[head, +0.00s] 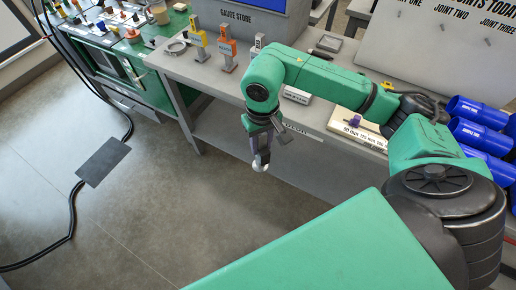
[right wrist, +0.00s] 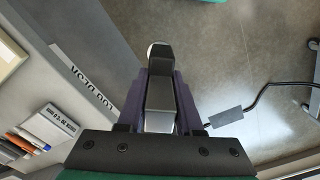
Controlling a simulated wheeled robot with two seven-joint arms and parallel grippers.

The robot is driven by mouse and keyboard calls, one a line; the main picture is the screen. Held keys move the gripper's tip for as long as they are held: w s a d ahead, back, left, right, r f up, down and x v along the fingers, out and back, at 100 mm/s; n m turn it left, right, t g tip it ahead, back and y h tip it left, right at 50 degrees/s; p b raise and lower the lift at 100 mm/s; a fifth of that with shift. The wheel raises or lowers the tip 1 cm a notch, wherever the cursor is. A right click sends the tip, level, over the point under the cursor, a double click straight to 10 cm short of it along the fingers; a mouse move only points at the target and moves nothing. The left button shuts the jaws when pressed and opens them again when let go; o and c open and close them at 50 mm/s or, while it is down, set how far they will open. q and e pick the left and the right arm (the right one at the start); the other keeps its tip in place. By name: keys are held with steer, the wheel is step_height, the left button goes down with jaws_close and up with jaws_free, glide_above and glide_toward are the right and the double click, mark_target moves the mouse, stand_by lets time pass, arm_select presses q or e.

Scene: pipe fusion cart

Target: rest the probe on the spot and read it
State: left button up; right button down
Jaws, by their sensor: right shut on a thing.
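My right gripper (head: 259,139) hangs pointing down in the head view, just off the front edge of the bench. In the right wrist view the gripper (right wrist: 160,95) is shut on a grey block-like tool with a pale rounded tip, which looks like the probe (right wrist: 160,68). In the head view the probe's whitish end (head: 261,162) points down with floor behind it and appears to touch nothing. I cannot pick out a marked spot or a readout in either view. My left gripper is not in view.
The grey bench (head: 205,98) carries yellow (head: 198,40) and orange (head: 227,50) stands. A pale lettered box (head: 358,131) with a purple piece (head: 355,119) lies near its front edge. Blue pipes (head: 482,135) lie right. A green cart (head: 120,60) stands left; a cable and dark plate (head: 103,161) lie on open floor.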

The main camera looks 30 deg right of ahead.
stand_by(0.8)
step_height(320, 180, down, 4)
steer(key=s+a+r+n+g+y, duration=0.1)
steer(key=s+r+y, duration=0.3)
steer(key=r, duration=0.8)
steer(key=s+a+r+n+g+y, duration=0.1)
steer(key=s+a+r+n+y, duration=0.2)
steer(key=r, duration=1)
steer(key=s+a+r+n+g+y, duration=0.1)
steer(key=s+a+r+n+y, duration=0.2)
steer(key=r, duration=0.9)
steer(key=s+y, duration=0.1)
steer(key=y, duration=0.2)
steer(key=shift+s+r, duration=0.3)
steer(key=shift+s, duration=0.1)
